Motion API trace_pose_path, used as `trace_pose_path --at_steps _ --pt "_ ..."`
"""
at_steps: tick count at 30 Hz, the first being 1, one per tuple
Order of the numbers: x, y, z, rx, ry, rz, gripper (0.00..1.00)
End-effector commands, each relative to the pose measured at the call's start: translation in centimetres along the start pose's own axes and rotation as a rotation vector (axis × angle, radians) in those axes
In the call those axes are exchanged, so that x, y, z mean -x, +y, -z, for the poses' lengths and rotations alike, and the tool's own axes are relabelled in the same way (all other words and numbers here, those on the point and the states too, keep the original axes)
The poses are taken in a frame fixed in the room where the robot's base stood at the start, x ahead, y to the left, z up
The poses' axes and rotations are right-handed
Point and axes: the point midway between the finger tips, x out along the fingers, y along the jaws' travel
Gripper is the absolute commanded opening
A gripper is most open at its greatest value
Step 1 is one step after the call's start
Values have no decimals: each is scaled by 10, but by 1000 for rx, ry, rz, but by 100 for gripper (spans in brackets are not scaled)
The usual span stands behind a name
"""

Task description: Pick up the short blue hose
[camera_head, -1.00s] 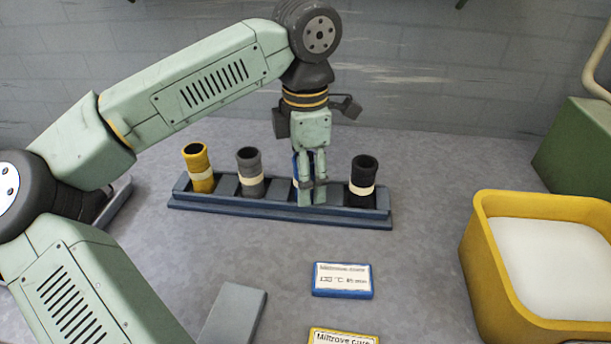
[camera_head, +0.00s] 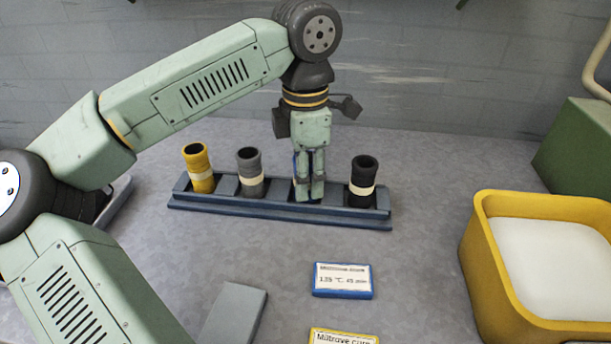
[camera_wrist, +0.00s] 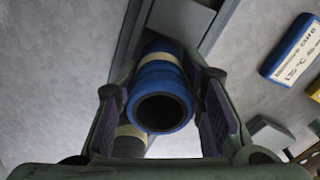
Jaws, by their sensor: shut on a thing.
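The short blue hose (camera_wrist: 162,85) shows in the wrist view between the two finger pads, its open end toward the camera and a cream band around it. In the head view my gripper (camera_head: 310,190) points down at the blue rack (camera_head: 280,208), between the grey hose (camera_head: 250,172) and the black hose (camera_head: 363,180). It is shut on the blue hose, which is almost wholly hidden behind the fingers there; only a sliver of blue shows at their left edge. I cannot tell whether the hose's lower end is still in its slot.
A yellow hose (camera_head: 198,168) stands at the rack's left end, close to the grey one. A blue-edged label card (camera_head: 343,280) and a yellow card (camera_head: 342,336) lie in front. A yellow bin (camera_head: 490,262) with white contents stands at right.

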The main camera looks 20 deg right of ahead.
Motion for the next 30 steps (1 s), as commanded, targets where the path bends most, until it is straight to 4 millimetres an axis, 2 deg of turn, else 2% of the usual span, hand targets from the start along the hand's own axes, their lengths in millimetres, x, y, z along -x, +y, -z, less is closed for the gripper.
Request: trace_pose_path --at_steps 7,14,30 --pt "8 0 0 0 0 -2 0" --pt "36 -2 0 0 -2 -3 0" --pt "45 -119 40 0 -1 -2 0"
